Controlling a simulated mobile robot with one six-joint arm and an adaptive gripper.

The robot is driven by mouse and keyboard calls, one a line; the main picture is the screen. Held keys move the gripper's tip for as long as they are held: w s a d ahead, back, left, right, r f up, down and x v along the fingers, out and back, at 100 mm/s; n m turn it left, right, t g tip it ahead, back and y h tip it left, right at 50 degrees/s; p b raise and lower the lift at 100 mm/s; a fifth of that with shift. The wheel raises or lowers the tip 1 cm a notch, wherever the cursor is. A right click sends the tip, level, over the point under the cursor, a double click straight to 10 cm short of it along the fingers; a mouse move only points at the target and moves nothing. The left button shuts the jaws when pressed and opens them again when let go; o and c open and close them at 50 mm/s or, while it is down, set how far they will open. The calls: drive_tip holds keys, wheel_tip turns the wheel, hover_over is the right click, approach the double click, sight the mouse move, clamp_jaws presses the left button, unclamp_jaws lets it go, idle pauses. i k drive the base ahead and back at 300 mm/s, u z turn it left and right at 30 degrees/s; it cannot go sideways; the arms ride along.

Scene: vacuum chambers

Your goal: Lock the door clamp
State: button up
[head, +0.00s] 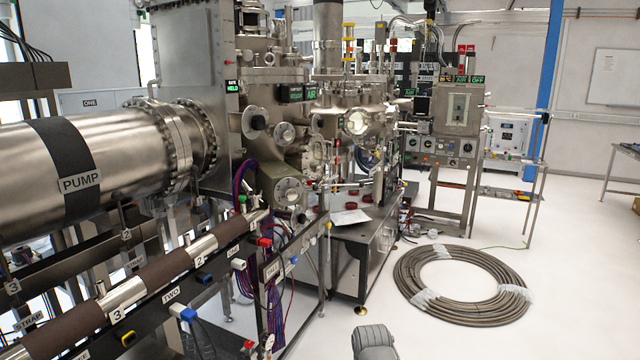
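I cannot make out the door clamp for certain in the head view; it is too small or hidden among the fittings. The steel vacuum chamber (275,150) stands in the middle, with several round flanges and ports on its front. One round port with a bright window (357,123) faces me on the right part of the chamber. A rounded grey piece (374,342) at the bottom edge looks like part of my arm. My gripper is not in view.
A large steel cylinder marked PUMP (85,170) fills the left. A rail with pipes and coloured connectors (190,285) runs in front of it. A coiled hose (463,285) lies on the floor at right. An instrument cabinet (458,112) stands behind. The floor around the coil is clear.

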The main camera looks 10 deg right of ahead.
sight(315, 187)
drive_tip(key=u, duration=0.05)
drive_tip(key=i, duration=0.9)
drive_tip(key=z, duration=0.1)
drive_tip(key=k, duration=0.6)
drive_tip(key=z, duration=0.4)
drive_tip(key=i, duration=1.1)
